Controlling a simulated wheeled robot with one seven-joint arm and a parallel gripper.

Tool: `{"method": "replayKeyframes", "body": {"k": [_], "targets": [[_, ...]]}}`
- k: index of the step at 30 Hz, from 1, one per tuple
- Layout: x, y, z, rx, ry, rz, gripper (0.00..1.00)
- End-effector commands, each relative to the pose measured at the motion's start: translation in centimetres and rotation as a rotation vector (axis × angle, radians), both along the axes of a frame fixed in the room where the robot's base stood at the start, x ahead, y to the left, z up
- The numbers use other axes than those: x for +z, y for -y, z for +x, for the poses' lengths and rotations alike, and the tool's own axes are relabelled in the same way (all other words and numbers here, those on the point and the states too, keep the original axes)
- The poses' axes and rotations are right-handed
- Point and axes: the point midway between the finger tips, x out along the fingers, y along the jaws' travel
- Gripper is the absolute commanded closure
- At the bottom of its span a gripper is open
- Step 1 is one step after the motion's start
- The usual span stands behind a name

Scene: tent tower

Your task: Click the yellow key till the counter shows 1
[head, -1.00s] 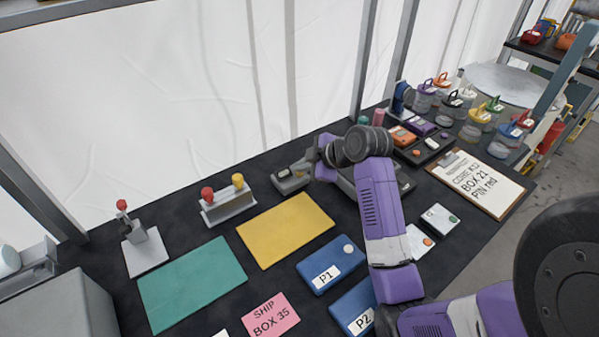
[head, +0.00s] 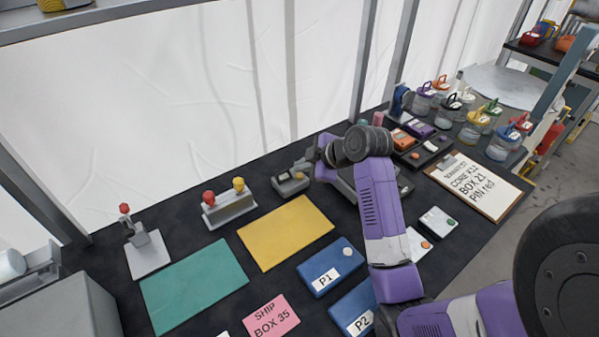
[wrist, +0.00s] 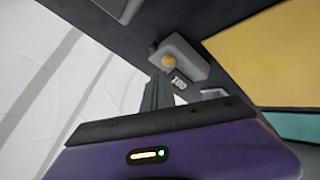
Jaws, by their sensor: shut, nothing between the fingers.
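The counter device is a small grey box (head: 291,182) on the dark table, behind the yellow mat. In the wrist view the grey box (wrist: 186,55) carries a round yellow key (wrist: 169,61) and a small display (wrist: 178,79); its digits are too small and blurred to read surely. My gripper (wrist: 157,92) is shut and empty, its fingers pointing toward the box. In the head view my gripper (head: 308,163) is just beside and above the box, partly hidden by my wrist. I cannot tell whether the fingertips touch the key.
A yellow mat (head: 286,232) and a green mat (head: 195,284) lie in front. A stand with red and yellow knobs (head: 229,208) is left of the box.

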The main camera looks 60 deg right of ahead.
Motion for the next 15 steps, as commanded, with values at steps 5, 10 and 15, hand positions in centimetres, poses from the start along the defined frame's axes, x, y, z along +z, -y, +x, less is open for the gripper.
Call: {"method": "replayKeyframes", "body": {"k": [5,10,15], "targets": [[0.1,0.0,0.0,0.0,0.0,0.0,1.0],[0.2,0.0,0.0,-0.001,0.001,-0.001,1.0],[1.2,0.0,0.0,-0.001,0.001,-0.001,1.0]]}}
